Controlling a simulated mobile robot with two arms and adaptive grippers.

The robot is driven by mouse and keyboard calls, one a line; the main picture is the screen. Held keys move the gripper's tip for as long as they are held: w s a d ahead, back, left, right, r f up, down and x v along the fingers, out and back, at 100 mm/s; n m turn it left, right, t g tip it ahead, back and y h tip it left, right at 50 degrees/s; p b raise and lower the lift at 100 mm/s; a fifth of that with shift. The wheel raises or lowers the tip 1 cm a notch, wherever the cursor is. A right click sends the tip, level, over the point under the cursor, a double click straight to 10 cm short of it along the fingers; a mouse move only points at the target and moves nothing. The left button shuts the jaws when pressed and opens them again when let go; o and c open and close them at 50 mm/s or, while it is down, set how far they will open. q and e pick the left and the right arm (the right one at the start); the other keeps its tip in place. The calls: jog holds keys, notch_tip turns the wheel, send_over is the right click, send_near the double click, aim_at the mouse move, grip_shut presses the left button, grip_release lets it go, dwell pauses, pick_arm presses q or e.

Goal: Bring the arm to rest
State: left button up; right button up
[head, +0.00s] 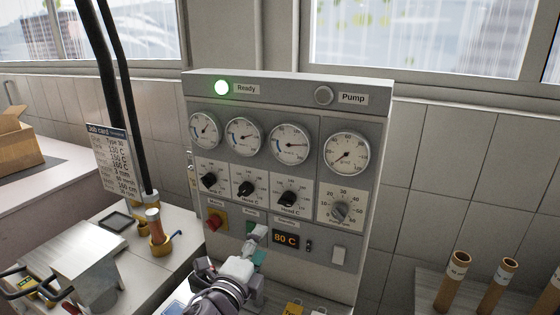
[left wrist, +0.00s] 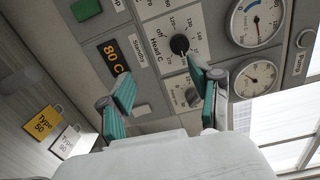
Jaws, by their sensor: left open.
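My left arm comes up from the bottom of the head view, and its gripper (head: 258,245) is in front of the lower part of a grey control panel (head: 375,130). In the left wrist view the two teal-padded fingers of this gripper (left wrist: 163,88) stand apart with nothing between them. The panel face lies beyond them, with the Head C knob (left wrist: 180,45) and the 80 C display (left wrist: 113,57) close by in the picture. Whether a finger touches the panel I cannot tell. My right gripper is not in view.
Type tags (left wrist: 42,122) hang nearby. Brown tubes (head: 453,282) stand at right; a job card (head: 115,157) and bench (head: 180,250) are at left.

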pick_arm(q)
jog(key=s+a+f+n+g+y, duration=0.1)
jog(key=s+a+f+n+g, duration=0.2)
jog(key=s+f, duration=0.4)
jog(key=s+a+f+n+g+y, duration=0.2)
jog(key=s+a+f+n+g, duration=0.1)
jog(key=s+a+f+n, duration=0.2)
jog(key=s+a+f+n+g+y, duration=0.2)
jog(key=s+a+f+n+g, duration=0.1)
jog(key=s+f+n, duration=0.5)
jog(key=shift+s+a+f+n+g, duration=0.2)
jog(key=shift+s+a+n, duration=0.1)
jog(key=shift+s, duration=0.3)
jog(key=shift+s+a+f+n+g, duration=0.2)
jog(key=shift+s+a, duration=0.05)
jog(key=shift+s, duration=0.35)
jog(key=s+a+f+n+g, duration=0.3)
jog(key=s, duration=0.6)
notch_tip(320, 180, down, 30)
jog(key=s+g+b, duration=0.2)
jog(key=s+b, duration=0.1)
jog(key=b, duration=0.1)
jog(key=s+a+f+g+b, duration=0.1)
jog(key=s+a+f+b, duration=0.1)
jog(key=s+f, duration=1.4)
notch_tip(320, 180, down, 4)
jog(key=shift+a+r+y+b, duration=0.1)
jog(key=shift+a+y+b, duration=0.3)
jog(key=shift+b, duration=0.3)
